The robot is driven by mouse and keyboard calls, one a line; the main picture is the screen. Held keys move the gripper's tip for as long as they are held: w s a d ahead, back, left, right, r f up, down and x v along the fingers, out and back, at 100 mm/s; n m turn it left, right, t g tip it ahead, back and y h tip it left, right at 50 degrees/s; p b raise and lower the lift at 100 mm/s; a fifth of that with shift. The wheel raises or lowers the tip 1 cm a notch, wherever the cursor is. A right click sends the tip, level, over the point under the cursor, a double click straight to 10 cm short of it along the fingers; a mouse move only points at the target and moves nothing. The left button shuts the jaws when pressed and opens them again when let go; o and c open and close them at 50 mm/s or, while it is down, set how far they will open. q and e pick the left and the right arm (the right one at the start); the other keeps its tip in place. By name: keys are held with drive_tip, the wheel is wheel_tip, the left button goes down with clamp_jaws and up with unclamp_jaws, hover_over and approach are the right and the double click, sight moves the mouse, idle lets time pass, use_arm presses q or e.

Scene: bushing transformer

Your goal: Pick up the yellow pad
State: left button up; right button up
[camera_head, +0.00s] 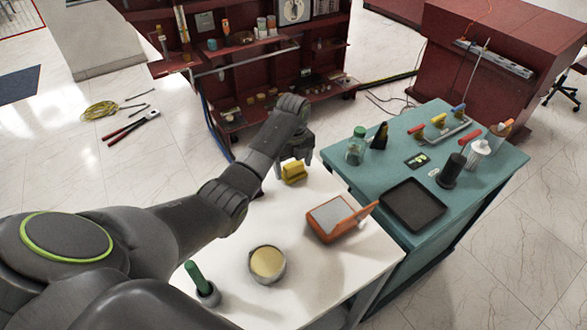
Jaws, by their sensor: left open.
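The yellow pad (294,172) sits near the far end of the white table (235,290). My left gripper (294,162) reaches in from the left and points down just above and around the pad. Its fingers are open; whether they touch the pad I cannot tell. Part of the pad is hidden behind the fingers. My right gripper does not show.
An orange tray (335,221) with a grey pad, a round tin (267,263) and a green-handled tool (197,279) are on the white table. A teal table (345,177) at the right holds a black tray (413,204), a jar (356,147) and several tools. A red shelf stands behind.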

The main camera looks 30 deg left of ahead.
sight(294, 163)
use_arm(q)
drive_tip(key=c, duration=1.1)
drive_tip(key=shift+r, duration=0.4)
wheel_tip(294, 163, up, 3)
drive_tip(key=shift+w+r+b, duration=0.1)
drive_tip(key=shift+b, duration=0.6)
wheel_tip(294, 163, up, 5)
drive_tip(key=shift+p, duration=1.1)
drive_tip(key=shift+r+p, duration=0.45)
drive_tip(key=shift+r, duration=0.05)
